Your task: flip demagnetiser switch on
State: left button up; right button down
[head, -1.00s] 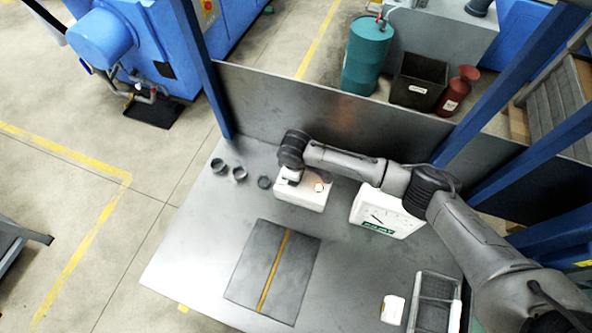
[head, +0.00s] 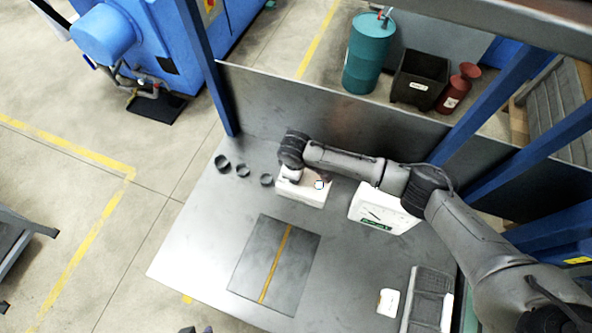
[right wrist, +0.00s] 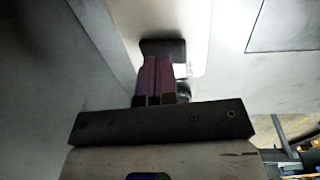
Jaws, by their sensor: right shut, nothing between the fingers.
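The white box (head: 313,197), which I take to be the demagnetiser, stands on the metal table near the back panel. A small round spot (head: 319,185) on its top looks whitish. My right gripper (head: 292,175) is over the left part of its top, mostly hidden by my wrist in the head view. In the right wrist view my right gripper (right wrist: 160,60) is shut and empty, its tips at a dark part (right wrist: 163,46) on the white box (right wrist: 125,25), probably the switch. Contact and the switch position cannot be told. My left gripper is not in view.
Several dark rings (head: 243,171) lie left of the box. A white gauge box (head: 376,212) with a green label stands to its right. A dark mat with a yellow stripe (head: 255,262) lies in front. A grey tray (head: 428,300) and small white block (head: 388,302) are at front right.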

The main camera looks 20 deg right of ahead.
jog(key=r, duration=0.1)
jog(key=r+p, duration=0.2)
jog(key=shift+w+d+r, duration=0.15)
jog(key=shift+w+r, duration=0.1)
jog(key=shift+r, duration=0.15)
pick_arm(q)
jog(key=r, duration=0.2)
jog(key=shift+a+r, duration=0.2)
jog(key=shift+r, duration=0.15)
pick_arm(e)
notch_tip(320, 180, up, 9)
jog(key=shift+w+d, duration=0.4)
jog(key=shift+d, duration=0.05)
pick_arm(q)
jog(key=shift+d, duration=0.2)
